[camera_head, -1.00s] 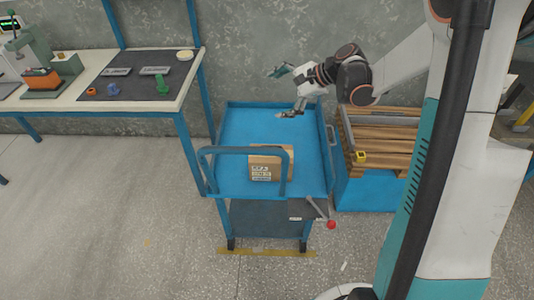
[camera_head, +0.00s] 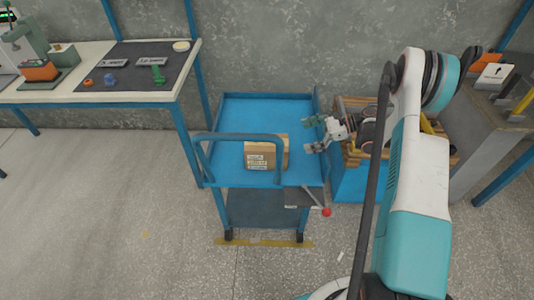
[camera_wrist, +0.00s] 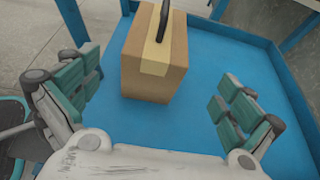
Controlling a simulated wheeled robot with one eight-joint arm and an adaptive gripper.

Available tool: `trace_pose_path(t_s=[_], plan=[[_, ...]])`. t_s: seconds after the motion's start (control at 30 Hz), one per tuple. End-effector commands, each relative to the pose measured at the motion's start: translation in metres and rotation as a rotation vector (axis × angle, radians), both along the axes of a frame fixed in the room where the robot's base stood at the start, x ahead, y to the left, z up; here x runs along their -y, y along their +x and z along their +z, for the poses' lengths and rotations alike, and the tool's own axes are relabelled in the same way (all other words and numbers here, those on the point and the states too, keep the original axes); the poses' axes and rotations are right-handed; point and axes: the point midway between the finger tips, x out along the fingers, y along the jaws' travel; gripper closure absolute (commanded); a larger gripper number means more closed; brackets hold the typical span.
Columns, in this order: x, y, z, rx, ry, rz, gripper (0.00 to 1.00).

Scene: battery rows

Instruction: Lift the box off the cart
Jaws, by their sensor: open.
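A brown cardboard box (camera_head: 268,153) with a white label on its front stands on the top deck of the blue cart (camera_head: 240,112). In the wrist view the box (camera_wrist: 154,68) shows a paler tape strip, and a dark bar crosses in front of its upper part. My gripper (camera_head: 312,134) is open and empty, to the right of the box above the deck. In the wrist view my gripper's teal finger pads (camera_wrist: 160,88) are spread wide, with the box ahead between them and apart from both.
The cart's blue push handle (camera_head: 238,137) arches at the near side of the box. A workbench (camera_head: 130,95) with small parts stands at the left. A stack of wooden slats (camera_head: 352,104) on a blue base stands right of the cart.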

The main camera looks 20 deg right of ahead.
Motion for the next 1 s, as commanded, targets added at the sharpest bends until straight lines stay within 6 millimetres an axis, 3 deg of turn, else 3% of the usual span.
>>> trace_pose_path(t_s=[0.4, 0.77, 1.0], plan=[[-0.061, 0.019, -0.028, 0.0, 0.001, 0.003, 0.0], [-0.083, 0.025, -0.036, 0.0, 0.001, 0.002, 0.0], [-0.114, 0.032, -0.048, 0.0, 0.0, 0.003, 0.0]])
